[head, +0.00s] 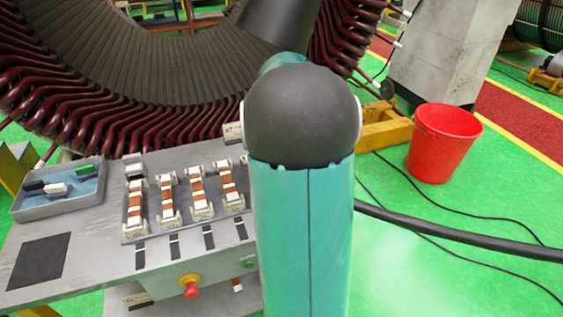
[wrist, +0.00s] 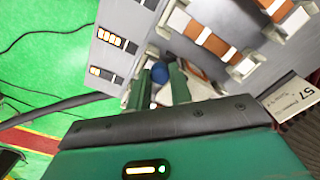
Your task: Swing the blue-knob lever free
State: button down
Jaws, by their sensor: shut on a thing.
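In the wrist view, my gripper (wrist: 160,72) has its two green fingers on either side of a round blue knob (wrist: 160,79), shut on it. The lever's shaft beneath the knob is mostly hidden by the fingers and knob. The knob sits beside a row of white blocks with copper-coloured bars. In the head view my teal arm hides the gripper, the knob and the lever.
A grey bench (head: 190,265) carries several copper-and-white clamp units (head: 200,193), a grey tray (head: 62,190) and a red stop button (head: 190,288). The large stator (head: 140,70) stands behind. A red bucket (head: 441,143) and black cables lie right on green floor.

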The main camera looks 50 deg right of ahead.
jog(key=c, duration=1.3)
grip_release()
jog(key=shift+o, duration=0.2)
notch_tip(320, 180, up, 14)
jog(key=shift+f, duration=0.1)
